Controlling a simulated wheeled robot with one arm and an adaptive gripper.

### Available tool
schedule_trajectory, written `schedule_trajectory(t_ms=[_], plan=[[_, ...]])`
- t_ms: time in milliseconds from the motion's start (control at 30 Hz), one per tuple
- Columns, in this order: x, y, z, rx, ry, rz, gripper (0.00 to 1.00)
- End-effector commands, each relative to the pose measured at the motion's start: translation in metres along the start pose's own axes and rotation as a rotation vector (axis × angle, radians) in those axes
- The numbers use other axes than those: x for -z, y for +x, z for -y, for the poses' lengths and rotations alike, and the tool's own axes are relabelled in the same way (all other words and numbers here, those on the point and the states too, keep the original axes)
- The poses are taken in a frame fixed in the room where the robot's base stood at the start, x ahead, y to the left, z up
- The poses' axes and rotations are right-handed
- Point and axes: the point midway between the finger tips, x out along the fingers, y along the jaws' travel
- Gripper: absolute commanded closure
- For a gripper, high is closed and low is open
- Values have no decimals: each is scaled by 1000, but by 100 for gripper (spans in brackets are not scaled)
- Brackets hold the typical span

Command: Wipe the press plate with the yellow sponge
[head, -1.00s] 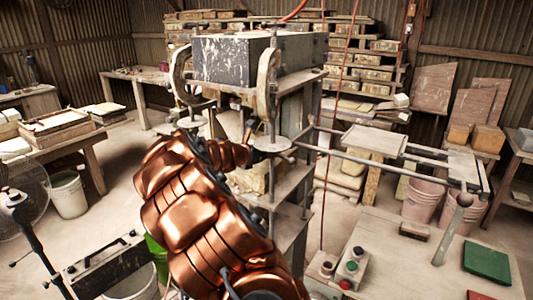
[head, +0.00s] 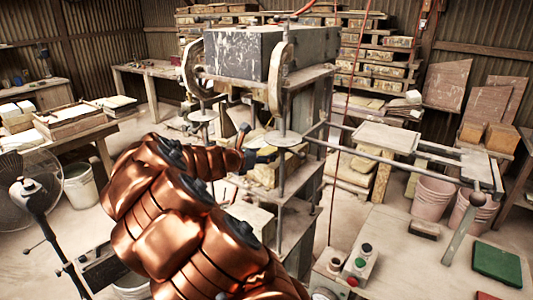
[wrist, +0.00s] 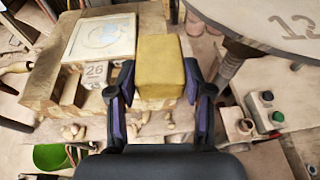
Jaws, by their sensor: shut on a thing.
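The yellow sponge (wrist: 160,62) is a block held between my gripper's dark, purple-sided fingers (wrist: 158,88) in the wrist view. My gripper is shut on it. Beyond and to the left of it, a pale square plate (wrist: 102,38) with a round mark lies on a wooden block, with a small tile marked 26 (wrist: 95,73) in front. I cannot tell whether the sponge touches anything below. In the head view my gripper (head: 263,157) reaches into the press frame (head: 283,105), under the heavy grey top block (head: 240,52); the sponge is not clear there.
A round disc (wrist: 285,25) overhangs at the upper right of the wrist view. A button box (head: 357,262) stands on the bench right of the press. Rails with a plate (head: 380,138) stick out rightward. A green bucket (wrist: 50,156) sits low left.

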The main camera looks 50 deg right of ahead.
Motion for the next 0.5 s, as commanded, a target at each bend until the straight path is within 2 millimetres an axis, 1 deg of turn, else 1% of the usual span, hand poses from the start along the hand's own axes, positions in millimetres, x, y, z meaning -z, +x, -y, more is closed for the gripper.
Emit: schedule_trajectory(t_ms=[100,500], plan=[[2,-10,0,-2,1,0,100],[12,-41,2,-4,2,-1,100]])
